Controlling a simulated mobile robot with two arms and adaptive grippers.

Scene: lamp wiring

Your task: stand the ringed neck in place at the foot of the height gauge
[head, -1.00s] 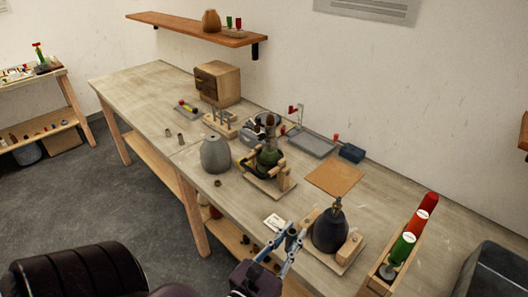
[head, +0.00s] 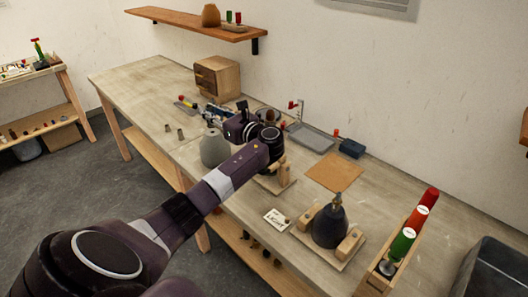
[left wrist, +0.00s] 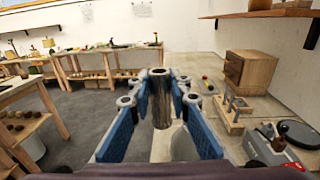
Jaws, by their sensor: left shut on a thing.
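My left gripper (left wrist: 160,98) is shut on a dark metal tube, the neck (left wrist: 161,112), held upright between the blue finger pads. Its top has a lighter rim; other rings cannot be made out. In the head view my left gripper (head: 214,112) is over the middle of the bench near the grey vase-shaped body (head: 214,150), and the neck there is too small to tell. What looks like the height gauge, a thin post with a red part (head: 300,108) by a grey plate (head: 312,138), stands to the gripper's right, apart from it. My right gripper is not in view.
Two small metal tubes (head: 180,133) stand on the bench at left. A wooden cabinet (head: 217,78) and a pegged wooden block (left wrist: 232,112) are at the back. A dark lamp body (head: 330,228) sits in a wooden cradle at front. A tan mat (head: 334,173) is bare.

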